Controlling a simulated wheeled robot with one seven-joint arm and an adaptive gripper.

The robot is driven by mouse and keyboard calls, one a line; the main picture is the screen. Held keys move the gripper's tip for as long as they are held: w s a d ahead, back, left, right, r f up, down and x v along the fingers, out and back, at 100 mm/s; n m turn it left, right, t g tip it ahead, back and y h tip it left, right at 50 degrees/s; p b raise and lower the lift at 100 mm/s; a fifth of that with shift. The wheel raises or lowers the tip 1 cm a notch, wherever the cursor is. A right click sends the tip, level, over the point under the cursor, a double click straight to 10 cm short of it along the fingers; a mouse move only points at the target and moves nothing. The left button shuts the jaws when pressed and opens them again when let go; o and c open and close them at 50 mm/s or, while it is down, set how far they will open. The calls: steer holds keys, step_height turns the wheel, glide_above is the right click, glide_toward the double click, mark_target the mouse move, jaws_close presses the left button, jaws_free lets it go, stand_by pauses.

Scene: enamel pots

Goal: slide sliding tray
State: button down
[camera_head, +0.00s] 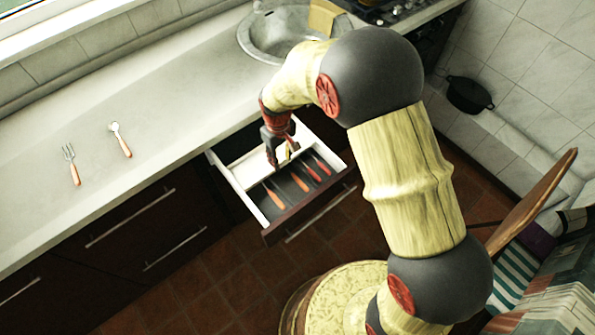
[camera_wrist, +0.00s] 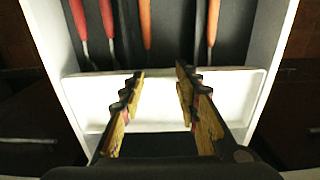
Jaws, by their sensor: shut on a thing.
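The sliding tray (camera_head: 247,167) is a white, shallow, rectangular tray lying across the inside of the open drawer (camera_head: 229,188), behind the cutlery. In the wrist view the tray (camera_wrist: 160,104) spans nearly the full width between the drawer's white side walls. My gripper (camera_head: 281,161) reaches down into the drawer at the tray. In the wrist view the two fingers of my gripper (camera_wrist: 156,76) reach over the tray with a gap between them, shut on it. The exact contact is hard to see.
Several orange- and red-handled utensils (camera_head: 273,195) lie in the drawer's dark front part, close to the tray. A fork (camera_head: 71,165) and a spoon (camera_head: 120,139) lie on the counter (camera_head: 160,92). A sink (camera_head: 275,35) is behind the drawer. The counter's middle is clear.

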steer(key=w+a, duration=0.2)
steer(key=w, duration=0.1)
steer(key=w+a+p, duration=0.1)
steer(key=w+a, duration=0.3)
steer(key=w, duration=0.1)
steer(key=shift+w+a+f+p, duration=0.2)
steer(key=shift+w+a+p, duration=0.1)
steer(key=shift+w+a, duration=0.05)
steer(key=c, duration=1.2)
jaws_free()
steer(key=shift+o, duration=0.2)
steer(key=shift+w+r, duration=0.1)
steer(key=shift+r, duration=0.1)
